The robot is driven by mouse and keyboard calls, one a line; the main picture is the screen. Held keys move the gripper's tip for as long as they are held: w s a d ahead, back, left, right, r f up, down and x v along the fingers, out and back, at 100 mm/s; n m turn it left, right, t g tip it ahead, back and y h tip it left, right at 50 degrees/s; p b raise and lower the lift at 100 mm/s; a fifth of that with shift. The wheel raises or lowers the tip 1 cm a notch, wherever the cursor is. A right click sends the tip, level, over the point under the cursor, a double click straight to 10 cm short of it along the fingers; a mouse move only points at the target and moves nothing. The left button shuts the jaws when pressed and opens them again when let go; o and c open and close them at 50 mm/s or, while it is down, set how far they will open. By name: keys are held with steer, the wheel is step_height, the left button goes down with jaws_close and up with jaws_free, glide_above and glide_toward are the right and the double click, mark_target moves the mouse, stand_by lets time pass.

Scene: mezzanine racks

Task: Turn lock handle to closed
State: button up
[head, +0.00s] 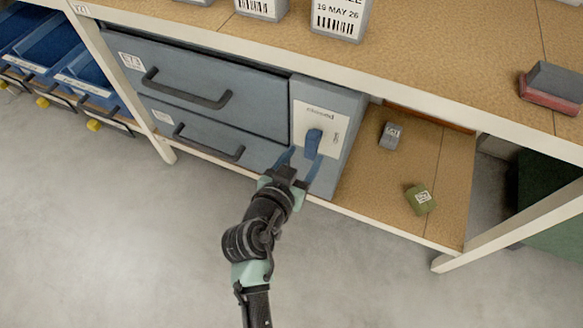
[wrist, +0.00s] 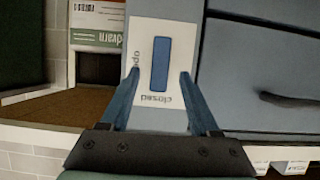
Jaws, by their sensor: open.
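The lock handle (head: 313,143) is a blue bar on a white plate (head: 326,115) at the right of the grey drawer cabinet (head: 350,100). In the wrist view the handle (wrist: 160,64) stands upright in the picture. The word "closed" is beyond its lower end and "open" is at its left. My gripper (head: 302,163) is open in front of the plate. In the wrist view its blue fingers (wrist: 160,74) appear on either side of the handle, with gaps. I cannot tell how far the fingertips are from the plate.
Two drawers with dark pull handles (head: 190,92) are left of the lock. A white post (head: 510,220) stands beyond. The floor in front is clear.

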steer(key=p+v, duration=0.1)
steer(key=v, duration=0.6)
stand_by(0.3)
steer(key=w+d+r+t+y, duration=0.1)
steer(key=w+r+t, duration=0.25)
steer(key=r, duration=1.15)
steer(key=w+d+r+t, duration=0.1)
steer(key=w+r+t, duration=0.3)
steer(key=r, duration=1.1)
steer(key=s+d+r+n+t+y, duration=0.15)
steer(key=s+r+t, duration=0.35)
steer(key=r, duration=0.9)
steer(key=s+r+n+t+y, duration=0.2)
steer(key=s+r, duration=0.5)
steer(key=r, duration=0.6)
step_height(320, 180, up, 33)
steer(key=p, duration=3.3)
steer(key=shift+w, duration=0.3)
steer(key=shift+a+f, duration=0.1)
steer(key=shift+f, duration=0.05)
